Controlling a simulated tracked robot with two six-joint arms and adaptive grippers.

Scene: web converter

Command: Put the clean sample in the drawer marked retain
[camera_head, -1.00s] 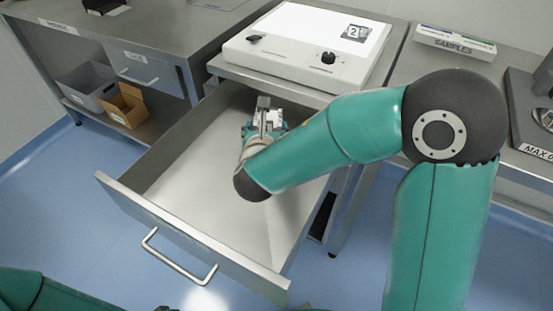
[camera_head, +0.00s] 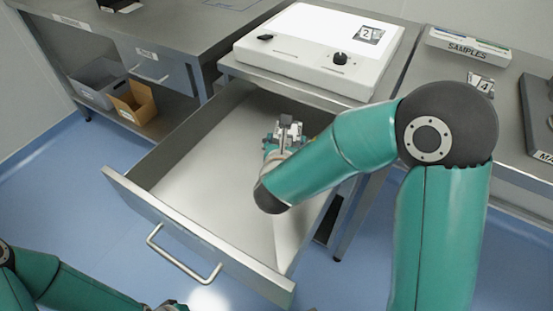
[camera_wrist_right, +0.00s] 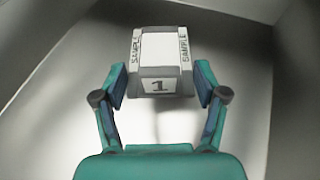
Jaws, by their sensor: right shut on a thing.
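A small pale sample block (camera_wrist_right: 160,60) with a "1" label and "SAMPLE" on its sides sits between the fingers of my right gripper (camera_wrist_right: 160,86). In the head view my right gripper (camera_head: 284,134) is inside a wide, pulled-out drawer (camera_head: 195,230), towards its back right. The gripper is shut on the sample. The drawer is otherwise empty where I can see it; no marking shows on its front. I cannot tell whether the sample touches the drawer floor. My left arm shows at the lower left; its gripper (camera_head: 170,306) is mostly cut off at the bottom edge.
A light box (camera_head: 310,65) with a "2" card (camera_head: 368,35) stands above the drawer. A "SAMPLES" tray (camera_head: 466,48) and a "4" card (camera_head: 480,83) are on the right bench. A shut, labelled drawer (camera_head: 150,66) and open bins (camera_head: 135,103) are at the left.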

